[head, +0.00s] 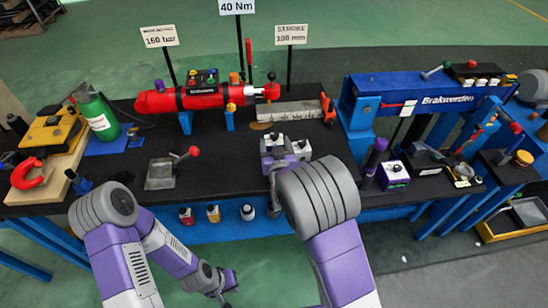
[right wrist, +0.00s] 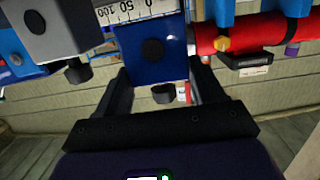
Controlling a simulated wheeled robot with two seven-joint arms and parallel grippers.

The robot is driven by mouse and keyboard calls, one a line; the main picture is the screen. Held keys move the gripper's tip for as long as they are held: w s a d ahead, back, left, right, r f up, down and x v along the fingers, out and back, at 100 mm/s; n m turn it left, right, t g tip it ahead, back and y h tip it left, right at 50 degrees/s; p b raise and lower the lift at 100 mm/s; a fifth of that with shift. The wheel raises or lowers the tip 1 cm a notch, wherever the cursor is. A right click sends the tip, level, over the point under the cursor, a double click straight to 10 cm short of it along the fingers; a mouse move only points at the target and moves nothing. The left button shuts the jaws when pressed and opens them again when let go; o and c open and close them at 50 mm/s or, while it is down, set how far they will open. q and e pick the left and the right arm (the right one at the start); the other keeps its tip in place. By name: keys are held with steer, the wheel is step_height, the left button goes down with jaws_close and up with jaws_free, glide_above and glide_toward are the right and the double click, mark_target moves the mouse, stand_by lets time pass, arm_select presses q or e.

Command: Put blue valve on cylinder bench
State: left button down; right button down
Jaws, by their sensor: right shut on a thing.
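My right gripper (right wrist: 160,72) is shut on a blue block with a round black port, which I take as the blue valve (right wrist: 140,62). Its fingers stand on either side of it. In the head view my right arm and wrist (head: 276,165) cover the blue valve over the middle of the bench. The cylinder bench (head: 225,165) has a dark top and carries a red cylinder (head: 200,98) on blue supports. The cylinder also shows at right in the right wrist view (right wrist: 222,34). My left gripper (head: 228,283) hangs low in front of the bench; its jaws are too small to read.
A grey block with a knob (right wrist: 50,25) is close by at left in the wrist view. A blue Brakwerden frame (head: 420,98) rises at right.

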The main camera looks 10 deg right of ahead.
steer(key=shift+f+b, duration=0.7)
steer(key=shift+f, duration=1.3)
steer(key=shift+r, duration=0.1)
steer(key=shift+f, duration=0.25)
steer(key=shift+c, duration=0.6)
jaws_free()
